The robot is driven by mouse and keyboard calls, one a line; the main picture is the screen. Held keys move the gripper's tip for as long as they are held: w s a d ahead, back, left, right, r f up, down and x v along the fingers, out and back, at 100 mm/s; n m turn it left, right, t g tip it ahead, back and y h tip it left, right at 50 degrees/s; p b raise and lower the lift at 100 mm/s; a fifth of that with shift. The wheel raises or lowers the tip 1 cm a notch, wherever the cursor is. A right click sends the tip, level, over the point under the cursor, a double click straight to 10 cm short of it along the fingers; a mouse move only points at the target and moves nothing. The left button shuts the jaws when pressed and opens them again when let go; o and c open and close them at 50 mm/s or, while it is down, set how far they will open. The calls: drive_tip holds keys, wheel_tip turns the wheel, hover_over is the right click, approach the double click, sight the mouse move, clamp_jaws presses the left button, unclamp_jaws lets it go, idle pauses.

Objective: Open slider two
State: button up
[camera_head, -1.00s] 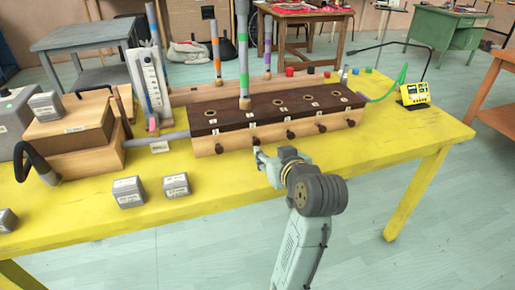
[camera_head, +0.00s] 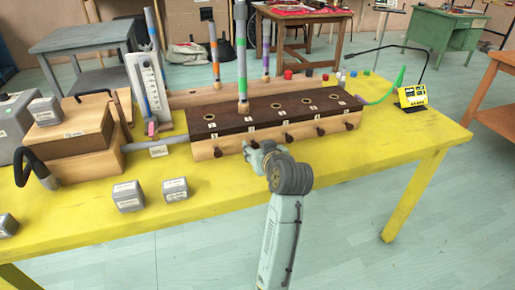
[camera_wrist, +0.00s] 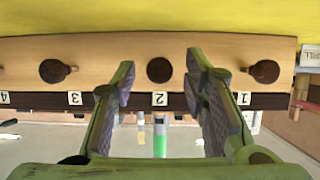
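The wooden box (camera_head: 300,128) has a dark top with holes and several round dark knobs along its front. In the wrist view, which is upside down, the labels 1 to 4 show below the knobs. The slider two knob (camera_wrist: 160,69), above label 2 (camera_wrist: 160,99), sits between my two fingers, with gaps on both sides. My gripper (camera_head: 250,150) is open and empty at the box's front, left of its middle; it also shows in the wrist view (camera_wrist: 160,80). In the head view my gripper mostly hides knob two. A grey tube with a green band (camera_head: 242,60) stands upright on the box.
Knob one (camera_wrist: 265,72) and knob three (camera_wrist: 54,71) flank the fingers. Small grey blocks (camera_head: 128,196) lie on the yellow table (camera_head: 215,202) at left. A wooden bellows-like box (camera_head: 75,140) stands farther left. A yellow meter (camera_head: 411,97) is at right.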

clamp_jaws()
idle(0.7)
